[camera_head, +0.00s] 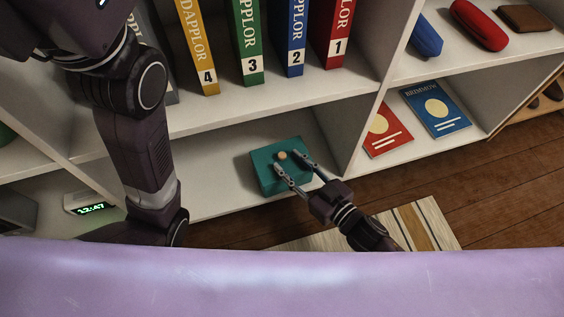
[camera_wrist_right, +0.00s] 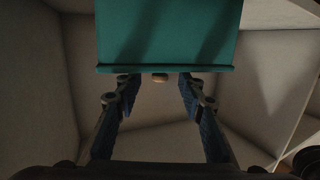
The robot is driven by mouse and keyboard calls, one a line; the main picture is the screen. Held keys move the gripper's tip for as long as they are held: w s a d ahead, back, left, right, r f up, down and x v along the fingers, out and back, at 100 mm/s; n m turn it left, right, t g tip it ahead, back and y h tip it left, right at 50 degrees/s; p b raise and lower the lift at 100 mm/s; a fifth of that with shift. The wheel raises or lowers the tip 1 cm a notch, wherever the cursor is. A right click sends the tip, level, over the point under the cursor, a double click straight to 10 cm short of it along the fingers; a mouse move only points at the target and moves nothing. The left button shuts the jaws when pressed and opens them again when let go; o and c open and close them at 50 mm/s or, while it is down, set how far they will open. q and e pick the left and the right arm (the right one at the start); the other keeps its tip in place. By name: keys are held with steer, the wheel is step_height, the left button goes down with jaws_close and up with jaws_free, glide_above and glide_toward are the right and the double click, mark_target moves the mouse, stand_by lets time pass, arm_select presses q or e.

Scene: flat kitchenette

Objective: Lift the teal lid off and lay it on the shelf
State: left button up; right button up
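A teal box (camera_head: 270,183) sits on the bottom shelf (camera_head: 215,165) in the head view. Its teal lid (camera_head: 264,160) is on it, with a small round tan knob (camera_head: 282,155) on top. My right gripper (camera_head: 291,161) reaches in from the lower right, its fingers apart near the knob. In the right wrist view, the knob (camera_wrist_right: 160,77) shows just past the lid's edge (camera_wrist_right: 165,69), between the open fingertips (camera_wrist_right: 157,82) and with gaps on both sides. My left arm crosses the left of the head view; its gripper is out of sight.
Numbered binders (camera_head: 248,45) stand on the shelf above. Red and blue books (camera_head: 437,108) lie in the compartment to the right. A digital clock (camera_head: 90,206) is at the lower left. The bottom shelf is bare left of the box. A striped rug (camera_head: 420,222) lies on the floor.

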steer(key=shift+x, duration=0.75)
steer(key=shift+c, duration=0.3)
jaws_close()
